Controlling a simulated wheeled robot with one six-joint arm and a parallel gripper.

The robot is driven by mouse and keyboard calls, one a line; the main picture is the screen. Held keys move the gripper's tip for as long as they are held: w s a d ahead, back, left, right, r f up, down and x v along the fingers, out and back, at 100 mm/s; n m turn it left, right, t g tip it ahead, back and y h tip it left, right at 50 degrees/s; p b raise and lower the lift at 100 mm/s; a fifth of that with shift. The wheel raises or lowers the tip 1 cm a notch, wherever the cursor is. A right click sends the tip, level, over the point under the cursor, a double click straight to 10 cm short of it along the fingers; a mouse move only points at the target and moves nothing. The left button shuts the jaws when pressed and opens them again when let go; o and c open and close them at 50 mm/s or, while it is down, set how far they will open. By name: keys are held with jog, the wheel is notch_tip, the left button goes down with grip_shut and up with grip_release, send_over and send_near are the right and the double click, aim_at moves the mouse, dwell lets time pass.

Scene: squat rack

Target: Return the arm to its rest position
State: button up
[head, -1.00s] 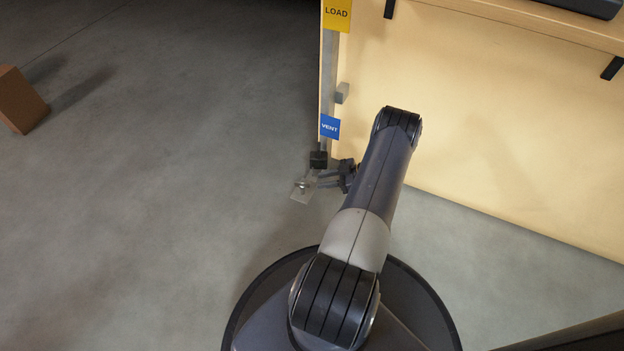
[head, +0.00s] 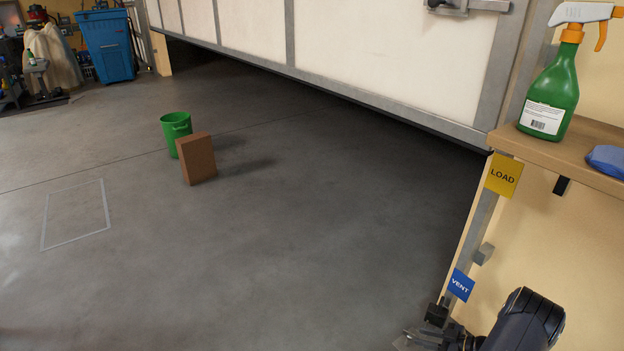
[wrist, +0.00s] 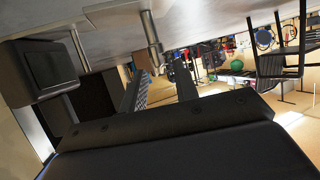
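My gripper (head: 448,338) shows at the bottom edge of the head view, beside the foot of the metal post (head: 478,222). My arm (head: 525,322) is at the lower right, partly cut off. In the wrist view my gripper (wrist: 158,82) has its two dark fingers apart, with nothing seen held between them. A metal lever-like part (wrist: 152,40) lies just beyond the fingertips; whether it touches them I cannot tell. The post carries a yellow LOAD tag (head: 503,175) and a blue VENT tag (head: 461,285).
A wooden shelf (head: 570,150) with a green spray bottle (head: 553,95) and a blue item (head: 607,160) stands at the right. A brown box (head: 197,158) and a green bucket (head: 175,128) stand on the floor. A large white panel (head: 390,50) spans the back. The middle floor is open.

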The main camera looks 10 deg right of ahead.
aim_at(413, 334)
jog(key=b+x, duration=0.1)
jog(key=x, duration=0.4)
jog(key=shift+d+r, duration=0.1)
jog(key=shift+r, duration=0.05)
